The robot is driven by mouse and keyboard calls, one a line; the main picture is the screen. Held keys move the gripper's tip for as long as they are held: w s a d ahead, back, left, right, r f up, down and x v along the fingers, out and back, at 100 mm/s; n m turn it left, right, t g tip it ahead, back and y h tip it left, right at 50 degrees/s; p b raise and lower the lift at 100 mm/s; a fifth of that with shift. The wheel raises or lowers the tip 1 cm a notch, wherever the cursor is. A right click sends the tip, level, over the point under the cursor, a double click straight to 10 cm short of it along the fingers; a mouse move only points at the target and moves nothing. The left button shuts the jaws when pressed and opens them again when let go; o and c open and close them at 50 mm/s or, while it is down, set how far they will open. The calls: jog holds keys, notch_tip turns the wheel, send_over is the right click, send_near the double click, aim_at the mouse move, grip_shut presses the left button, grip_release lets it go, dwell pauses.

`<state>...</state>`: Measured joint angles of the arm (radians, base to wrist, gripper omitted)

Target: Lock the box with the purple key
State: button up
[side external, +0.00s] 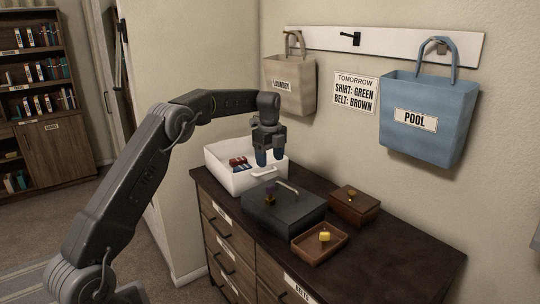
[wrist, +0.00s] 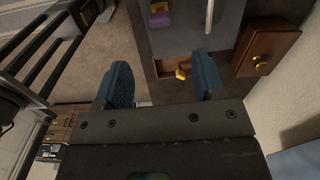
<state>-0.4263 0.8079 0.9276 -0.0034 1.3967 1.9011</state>
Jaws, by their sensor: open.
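The dark grey box (side external: 262,217) with a pale bar handle sits on the dresser top; part of it shows in the wrist view (wrist: 222,38). A small purple piece, seemingly the purple key (side external: 270,188), is at the box's left side near a brass-coloured part. It also shows in the wrist view (wrist: 159,19); I cannot tell whether it sits in a lock. My gripper (side external: 270,160) is open and empty, fingers down, above and behind the grey box, near the white bin. Its two blue fingers show apart in the wrist view (wrist: 163,82).
A white bin (side external: 217,171) with red and blue items stands behind the box. A brown tray (side external: 305,249) holds a yellow piece (side external: 324,236). A brown wooden box (side external: 362,212) with a gold knob is right. Bags hang on the wall. The dresser's front right is clear.

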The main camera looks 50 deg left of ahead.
aim_at(270, 185)
notch_tip(270, 185, down, 13)
jog(key=shift+f, duration=0.1)
dwell(0.4)
jog(key=c, duration=1)
jog(key=shift+n, duration=1.5)
jog(key=shift+n, duration=1.5)
